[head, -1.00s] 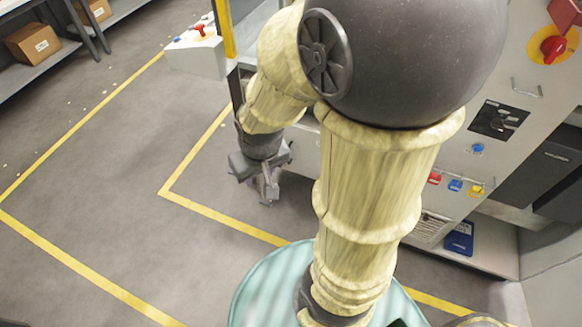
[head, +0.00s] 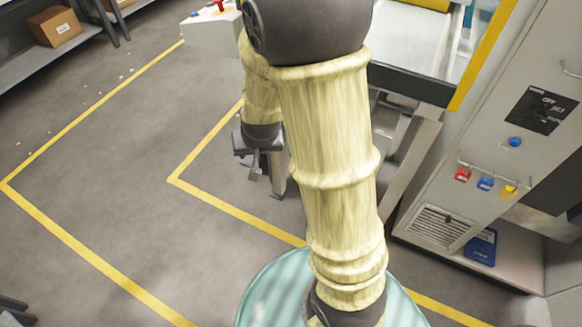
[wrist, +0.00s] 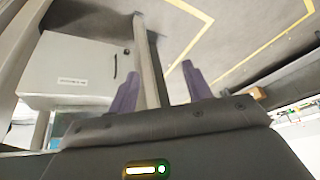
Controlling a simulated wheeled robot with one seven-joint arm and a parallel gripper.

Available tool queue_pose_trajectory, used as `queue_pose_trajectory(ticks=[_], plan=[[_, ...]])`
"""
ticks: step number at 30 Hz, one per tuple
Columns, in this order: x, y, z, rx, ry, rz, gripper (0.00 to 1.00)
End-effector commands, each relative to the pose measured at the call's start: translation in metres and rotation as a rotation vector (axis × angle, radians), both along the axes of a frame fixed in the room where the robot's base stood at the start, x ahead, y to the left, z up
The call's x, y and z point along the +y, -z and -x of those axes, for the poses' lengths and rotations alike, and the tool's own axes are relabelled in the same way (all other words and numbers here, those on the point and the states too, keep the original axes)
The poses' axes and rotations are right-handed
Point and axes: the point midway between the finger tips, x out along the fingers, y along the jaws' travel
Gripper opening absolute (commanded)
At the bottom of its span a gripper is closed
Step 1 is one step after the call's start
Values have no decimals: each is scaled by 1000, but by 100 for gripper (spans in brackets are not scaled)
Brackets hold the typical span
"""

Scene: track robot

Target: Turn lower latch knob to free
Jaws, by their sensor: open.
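My gripper (head: 255,168) hangs at the end of my bent arm, over the grey floor near the yellow line in the head view. In the wrist view my gripper (wrist: 158,82) shows two purple fingers spread apart with nothing held between them. A pale enclosure (wrist: 65,65) stands left of the fingers in the wrist view. It has a small label, a dark handle-like piece (wrist: 115,67) and a small dark round spot (wrist: 126,50) near its edge. I cannot tell if either is the lower latch knob. No latch knob can be made out for certain in either view.
A grey post (wrist: 147,60) rises beyond the fingers. In the head view a grey cabinet (head: 470,130) stands at right, with red, blue and yellow padlocks (head: 486,183) on a rail. A shelf with a cardboard box (head: 55,27) is at upper left.

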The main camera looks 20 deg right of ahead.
Motion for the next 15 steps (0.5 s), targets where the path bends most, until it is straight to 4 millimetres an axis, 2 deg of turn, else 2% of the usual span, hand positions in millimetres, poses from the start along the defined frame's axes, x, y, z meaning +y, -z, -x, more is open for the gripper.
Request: queue_pose_trajectory(ticks=[1, 9, 15], plan=[[0, 37, -13, -21, 28, 6, 50], [-17, 145, -78, -177, 204, 84, 50], [-36, 224, -113, -300, 316, 193, 50]])
